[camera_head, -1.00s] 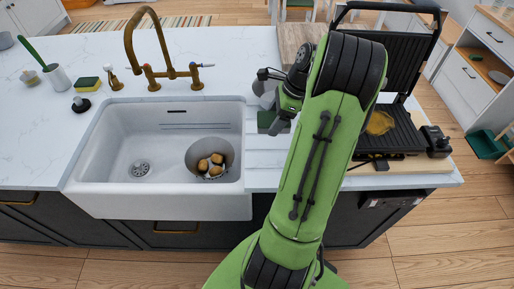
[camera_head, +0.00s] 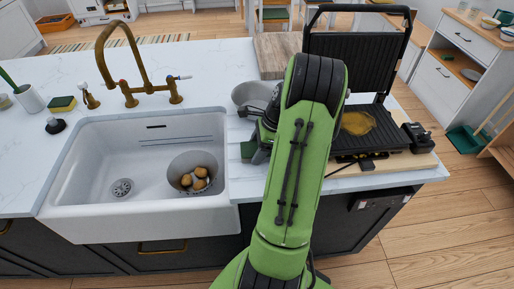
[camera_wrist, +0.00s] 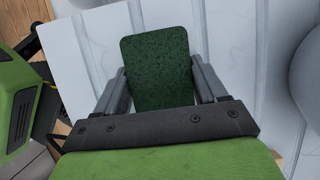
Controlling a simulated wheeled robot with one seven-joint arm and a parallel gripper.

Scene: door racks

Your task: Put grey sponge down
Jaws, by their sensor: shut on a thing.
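A sponge with a dark green, speckled face (camera_wrist: 158,65) is held between the two fingers of my gripper (camera_wrist: 158,80) in the wrist view. Its sides touch the fingers. No grey face of it shows. In the head view the sponge shows as a small dark green patch (camera_head: 248,149) right of the sink, over the ribbed white drainboard (camera_head: 237,172). My gripper (camera_head: 258,146) is mostly hidden behind my green arm there. I cannot tell whether the sponge touches the counter.
A grey bowl (camera_head: 248,95) stands just behind the gripper. The white sink (camera_head: 95,165) holds a colander (camera_head: 183,164) with several potatoes. An open grill (camera_head: 375,130) stands to the right. A yellow-green sponge (camera_head: 57,104) lies left of the brass faucet (camera_head: 128,70).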

